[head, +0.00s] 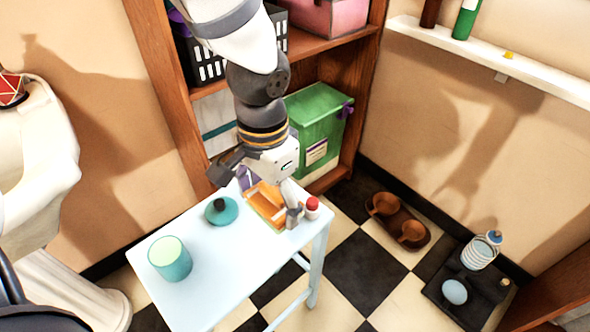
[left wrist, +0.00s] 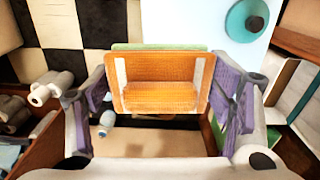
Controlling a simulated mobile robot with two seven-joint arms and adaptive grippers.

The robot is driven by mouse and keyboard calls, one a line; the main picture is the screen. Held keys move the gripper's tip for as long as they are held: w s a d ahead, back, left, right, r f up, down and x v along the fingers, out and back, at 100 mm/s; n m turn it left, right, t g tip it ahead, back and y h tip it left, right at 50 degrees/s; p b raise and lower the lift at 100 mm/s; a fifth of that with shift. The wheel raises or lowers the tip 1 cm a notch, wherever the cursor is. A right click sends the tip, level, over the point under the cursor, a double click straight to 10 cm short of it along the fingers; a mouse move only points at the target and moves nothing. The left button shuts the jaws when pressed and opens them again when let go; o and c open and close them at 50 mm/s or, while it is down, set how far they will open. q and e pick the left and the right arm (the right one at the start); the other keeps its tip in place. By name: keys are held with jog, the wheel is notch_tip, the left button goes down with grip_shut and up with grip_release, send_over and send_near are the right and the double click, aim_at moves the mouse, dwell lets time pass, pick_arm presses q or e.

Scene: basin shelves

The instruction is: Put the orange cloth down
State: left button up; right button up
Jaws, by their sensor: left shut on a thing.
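The orange cloth (head: 266,208) is a flat folded piece with paler bands, seen over the far right end of the pale blue table (head: 222,286). My left gripper (head: 258,195) comes down over it from above and is shut on it. In the left wrist view the cloth (left wrist: 160,97) spans between the two purple finger pads, with a green edge showing behind it. Whether the cloth touches the tabletop is hard to tell. My right gripper is not in view.
A teal lidded pot (head: 221,210) and a teal cup (head: 170,259) stand on the table. A small red-capped bottle (head: 312,208) is right beside the gripper. A wooden shelf with a green box (head: 318,128) rises behind. Clear tabletop lies toward the front.

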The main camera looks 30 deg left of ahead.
pick_arm(q)
jog(key=shift+m, duration=0.5)
jog(key=w+a+f+b, duration=0.1)
jog(key=w+a+f, duration=0.1)
jog(key=w+f, duration=0.1)
jog(key=w+a+f+b, duration=0.1)
jog(key=w+a+f, duration=0.2)
jog(key=w, duration=0.1)
jog(key=w+a+f+b, duration=0.1)
jog(key=w+a+f, duration=0.1)
jog(key=w+f, duration=0.1)
jog(key=shift+w+a+f, duration=0.2)
jog(key=shift+w+f, duration=0.2)
jog(key=shift+w, duration=0.3)
jog(key=shift+w+a+f+b, duration=0.15)
jog(key=shift+f+b, duration=0.1)
jog(key=shift+f, duration=0.65)
jog(key=shift+w+a+f+b, duration=0.15)
jog(key=shift+f+b, duration=0.1)
jog(key=shift+f, duration=0.6)
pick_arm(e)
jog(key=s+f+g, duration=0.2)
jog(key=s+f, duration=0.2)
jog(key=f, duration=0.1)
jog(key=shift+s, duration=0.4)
pick_arm(q)
jog(key=shift+d, duration=0.15)
jog(key=shift+f, duration=0.2)
jog(key=o, duration=0.9)
jog(key=shift+o, duration=0.2)
